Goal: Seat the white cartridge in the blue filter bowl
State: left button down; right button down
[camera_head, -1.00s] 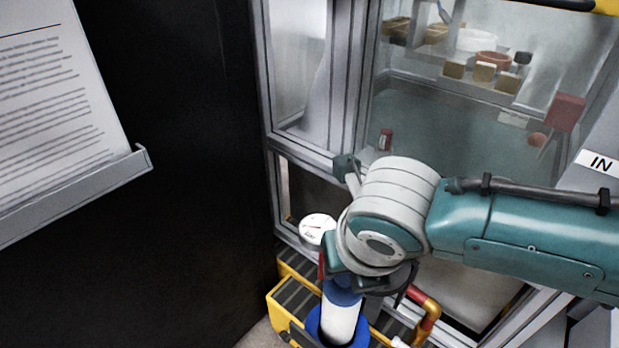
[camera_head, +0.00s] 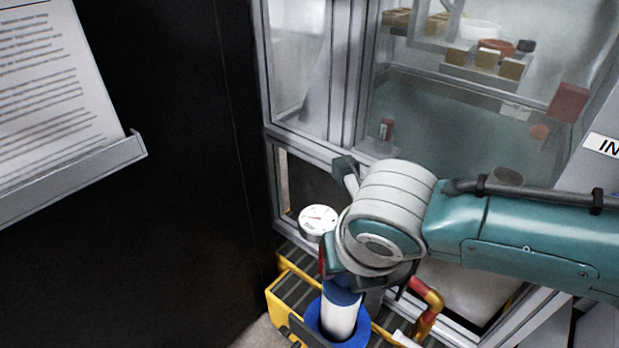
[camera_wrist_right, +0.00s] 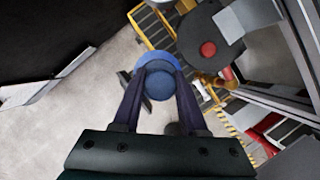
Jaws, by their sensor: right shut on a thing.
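The white cartridge (camera_head: 341,318) has a blue cap (camera_head: 342,293) and stands nearly upright under my right gripper (camera_head: 343,280). The gripper is shut on the cap, which also shows between the two fingers in the right wrist view (camera_wrist_right: 157,84). The blue filter bowl (camera_head: 359,338) is directly below. Its rim appears around the cartridge's lower end, and I cannot tell how deep that end sits. In the right wrist view, part of the bowl's rim (camera_wrist_right: 155,58) shows behind the cap. My left gripper is not in view.
A round gauge (camera_head: 318,220) stands just left of my right wrist. A yellow-framed platform (camera_head: 280,310) and a red-and-yellow pipe (camera_head: 431,300) surround the bowl. A glazed metal-framed cabinet (camera_head: 345,80) rises behind. A dark panel fills the left.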

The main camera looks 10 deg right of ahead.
aim_at(344, 289)
jog(key=shift+f+b, duration=0.7)
jog(key=shift+f, duration=0.2)
jog(key=shift+f+b, duration=0.9)
jog(key=shift+f, duration=0.15)
jog(key=shift+f+b, duration=0.95)
jog(key=shift+f, duration=0.15)
jog(key=shift+f+b, duration=0.9)
jog(key=shift+f, duration=0.15)
jog(key=shift+f+b, duration=1)
jog(key=shift+f, duration=0.15)
jog(key=shift+f+b, duration=1.55)
jog(key=shift+f, duration=0.2)
jog(key=shift+c, duration=1.8)
grip_release()
